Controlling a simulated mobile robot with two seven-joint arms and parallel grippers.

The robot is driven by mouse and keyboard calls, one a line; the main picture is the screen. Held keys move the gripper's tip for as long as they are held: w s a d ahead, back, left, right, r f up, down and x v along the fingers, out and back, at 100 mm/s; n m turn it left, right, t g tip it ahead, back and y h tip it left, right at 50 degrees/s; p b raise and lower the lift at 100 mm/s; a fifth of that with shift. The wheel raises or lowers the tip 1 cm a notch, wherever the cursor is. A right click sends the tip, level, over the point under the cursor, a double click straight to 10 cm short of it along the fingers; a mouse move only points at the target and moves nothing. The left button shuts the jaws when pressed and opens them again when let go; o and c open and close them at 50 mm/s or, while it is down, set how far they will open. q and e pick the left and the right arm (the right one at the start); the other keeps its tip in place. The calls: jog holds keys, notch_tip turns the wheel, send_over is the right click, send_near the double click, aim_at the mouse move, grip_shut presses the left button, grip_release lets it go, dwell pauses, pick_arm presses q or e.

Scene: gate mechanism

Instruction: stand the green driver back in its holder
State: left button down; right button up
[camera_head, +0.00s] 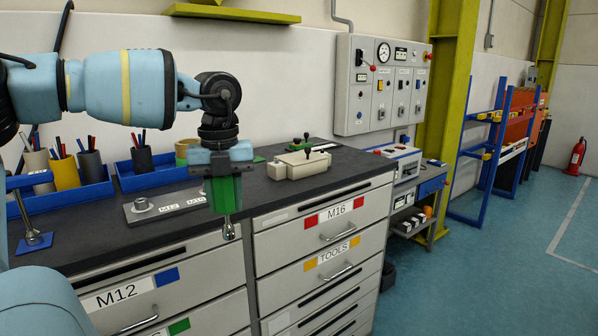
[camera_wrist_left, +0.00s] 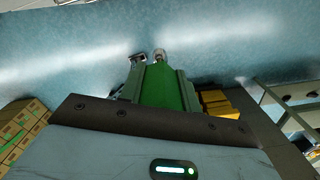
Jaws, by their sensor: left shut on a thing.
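My left gripper (camera_head: 222,178) is shut on the green driver (camera_head: 226,196), held in the air near the counter's front edge. The driver hangs upright, its metal end pointing down. In the left wrist view the green driver (camera_wrist_left: 162,88) sits between the fingers, its metal end pointing away from the camera. No holder can be told for certain. A blue stand (camera_head: 38,241) with a metal post is at the far left. A grey plate (camera_head: 168,206) with labels and a metal ring lies on the counter left of the driver. My right gripper is not in view.
Blue trays (camera_head: 155,177) with cups of pens stand along the back of the dark counter (camera_head: 80,233). Drawers (camera_head: 318,230) are below. A control panel (camera_head: 378,87) hangs on the wall.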

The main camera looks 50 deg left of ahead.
pick_arm(q)
jog(key=s+d+f+m, duration=0.2)
jog(key=d+f+m, duration=0.2)
jog(key=f+m, duration=0.65)
jog(key=s+d+f+m, duration=0.2)
jog(key=d+f+m, duration=0.1)
jog(key=f+m, duration=0.8)
jog(key=w+d+m, duration=0.2)
jog(key=d+m, duration=0.9)
jog(key=m, duration=0.2)
jog(key=w+d+f+m, duration=0.1)
jog(key=w+d+m, duration=0.1)
jog(key=d+m, duration=0.9)
jog(key=m, duration=0.3)
jog(key=shift+w+d+f, duration=0.15)
jog(key=shift+d+f, duration=0.1)
jog(key=shift+d, duration=0.15)
jog(key=shift+a, duration=0.1)
